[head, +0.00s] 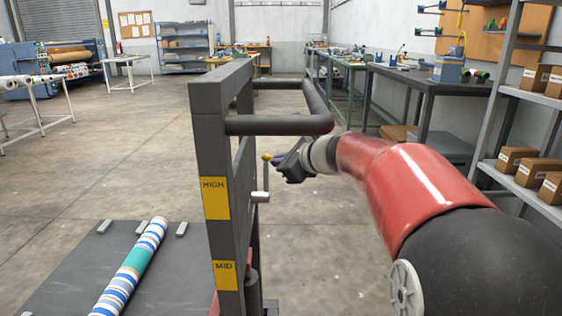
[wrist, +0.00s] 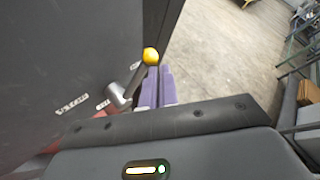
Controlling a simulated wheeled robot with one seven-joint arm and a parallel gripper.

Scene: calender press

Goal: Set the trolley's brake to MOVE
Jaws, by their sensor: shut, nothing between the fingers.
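The trolley (head: 212,130) is a dark grey frame with yellow HIGH and MID labels, left of my arm. Its brake lever (head: 266,180) has a yellow knob and stands roughly upright on the frame's right side. In the wrist view the lever (wrist: 133,78) slants up to the right from its pivot to the yellow knob (wrist: 151,55). White lettering on the dark panel (wrist: 72,105) is too unclear to read. My gripper (head: 275,160) is shut and empty close to the knob. Its purple fingers (wrist: 159,88) appear just right of the lever; I cannot tell whether they touch it.
A striped roll (head: 133,266) lies on the trolley's deck (head: 60,275). The trolley's handle bar (head: 280,124) juts out above my gripper. Shelving with boxes (head: 535,115) and a dark workbench (head: 430,85) stand to the right. The floor (head: 310,240) beside the trolley is clear.

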